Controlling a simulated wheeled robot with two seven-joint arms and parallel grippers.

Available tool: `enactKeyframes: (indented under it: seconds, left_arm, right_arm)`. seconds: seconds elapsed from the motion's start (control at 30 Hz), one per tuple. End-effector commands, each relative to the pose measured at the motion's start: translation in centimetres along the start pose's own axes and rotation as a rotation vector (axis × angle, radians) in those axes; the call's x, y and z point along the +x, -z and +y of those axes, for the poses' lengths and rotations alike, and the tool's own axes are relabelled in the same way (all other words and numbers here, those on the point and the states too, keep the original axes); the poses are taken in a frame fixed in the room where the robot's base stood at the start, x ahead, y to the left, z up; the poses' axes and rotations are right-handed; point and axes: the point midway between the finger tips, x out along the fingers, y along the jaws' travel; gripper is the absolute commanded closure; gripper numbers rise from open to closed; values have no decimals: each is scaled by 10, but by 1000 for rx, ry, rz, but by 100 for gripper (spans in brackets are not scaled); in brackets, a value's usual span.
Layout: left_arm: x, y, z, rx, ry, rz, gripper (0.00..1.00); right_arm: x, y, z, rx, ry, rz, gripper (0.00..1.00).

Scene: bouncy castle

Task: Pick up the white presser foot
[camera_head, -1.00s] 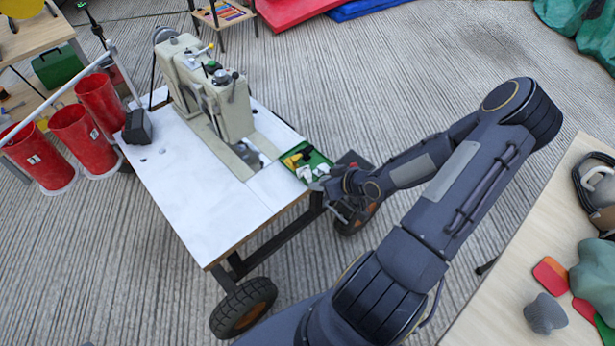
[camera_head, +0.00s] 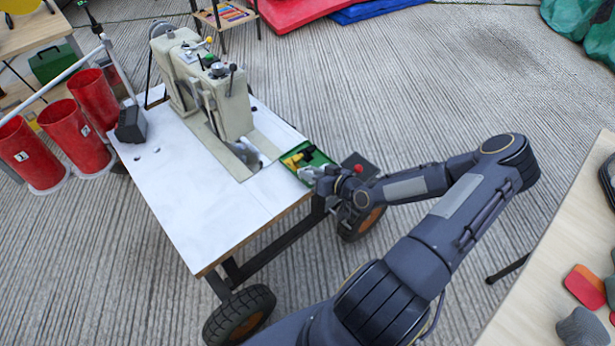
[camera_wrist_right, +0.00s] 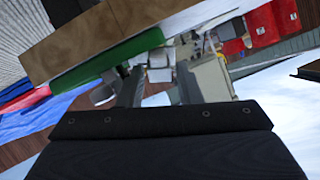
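A green tray (camera_head: 318,158) sits at the right edge of the white sewing table (camera_head: 200,208) and holds small yellow, black and white parts. The white presser foot (camera_wrist_right: 160,74) appears to be the small white piece between and beyond my fingers in the right wrist view; the white parts are too small to tell apart surely. My right gripper (camera_head: 322,180) is at the tray's near right edge and hides part of it. In the right wrist view its two fingers (camera_wrist_right: 160,88) are apart, with no clear grip on anything. My left gripper is in neither view.
A cream sewing machine (camera_head: 225,100) stands on the table behind the tray. Red bins (camera_head: 72,132) stand to the left. A wooden table (camera_head: 540,290) with several objects is at the right. Ribbed floor (camera_head: 430,90) is free beyond my arm.

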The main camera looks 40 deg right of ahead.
Motion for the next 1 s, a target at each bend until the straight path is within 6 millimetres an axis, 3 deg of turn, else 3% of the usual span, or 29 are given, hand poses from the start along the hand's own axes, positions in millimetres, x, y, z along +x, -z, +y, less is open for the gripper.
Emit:
enactKeyframes:
  seconds: [0.23,0.47,0.77,1.0]
  left_arm:
    - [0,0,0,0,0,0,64]
    - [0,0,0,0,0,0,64]
    - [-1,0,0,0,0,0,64]
    - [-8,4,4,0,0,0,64]
  right_arm:
    - [1,0,0,1,-1,-1,70]
    - [1,0,0,1,-1,-1,100]
    - [0,2,0,0,-1,-1,100]
    - [-8,22,-8,-2,-1,-1,100]
